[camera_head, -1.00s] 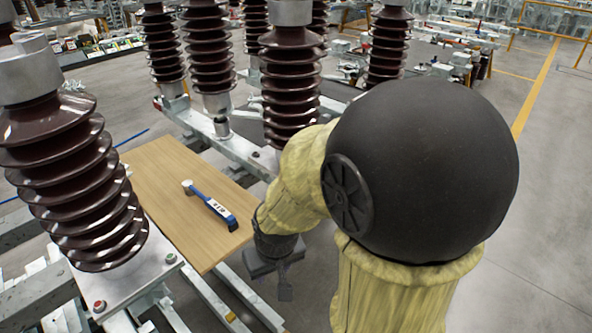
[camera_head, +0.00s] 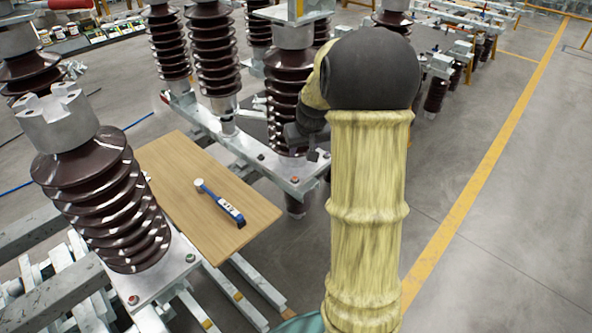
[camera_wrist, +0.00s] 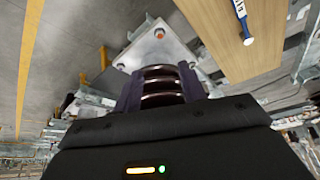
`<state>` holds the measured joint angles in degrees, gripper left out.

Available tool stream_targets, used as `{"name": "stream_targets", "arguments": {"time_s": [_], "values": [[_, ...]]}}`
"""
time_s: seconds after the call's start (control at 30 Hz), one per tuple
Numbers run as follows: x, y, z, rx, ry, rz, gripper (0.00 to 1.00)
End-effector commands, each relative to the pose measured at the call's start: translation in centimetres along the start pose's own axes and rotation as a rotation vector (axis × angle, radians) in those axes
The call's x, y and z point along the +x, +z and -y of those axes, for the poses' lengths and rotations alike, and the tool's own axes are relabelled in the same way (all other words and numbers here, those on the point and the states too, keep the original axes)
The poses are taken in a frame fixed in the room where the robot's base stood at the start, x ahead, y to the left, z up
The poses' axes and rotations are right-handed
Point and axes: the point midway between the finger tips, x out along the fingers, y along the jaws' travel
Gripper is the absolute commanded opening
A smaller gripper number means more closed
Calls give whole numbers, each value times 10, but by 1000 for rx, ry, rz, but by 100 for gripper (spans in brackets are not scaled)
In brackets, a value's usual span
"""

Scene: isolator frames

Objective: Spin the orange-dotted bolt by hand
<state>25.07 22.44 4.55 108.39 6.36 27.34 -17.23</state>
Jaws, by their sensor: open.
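The orange-dotted bolt (camera_wrist: 159,34) shows in the wrist view on a corner of a pale metal base plate (camera_wrist: 150,50). In the head view, a bolt with an orange-red top (camera_head: 295,180) sits on the plate below the middle insulator; it looks like the same one. My gripper (camera_head: 317,155) is small and partly hidden by my arm there, beside that insulator and above the plate. In the wrist view my gripper (camera_wrist: 160,88) has its jaws apart, with brown insulator discs (camera_wrist: 162,84) showing between them. It is not touching the bolt.
A wooden board (camera_head: 190,205) with a blue-handled tool (camera_head: 222,205) lies left of the plate. Another insulator (camera_head: 105,200) stands at the left, on a plate with a red-dotted bolt (camera_head: 133,299) and a green-dotted bolt (camera_head: 190,258). Open floor lies right of my arm.

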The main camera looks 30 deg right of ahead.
Motion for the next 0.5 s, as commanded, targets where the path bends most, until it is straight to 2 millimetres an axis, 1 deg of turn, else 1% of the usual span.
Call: {"name": "stream_targets", "arguments": {"time_s": [0.17, 0.27, 0.37, 0.5], "values": [[1, 1, 0, 0, 0, 0, 41], [5, 1, 0, 0, 0, 1, 41], [14, 1, 1, 0, -1, 4, 41], [35, 1, 1, -1, -1, 4, 41]]}}
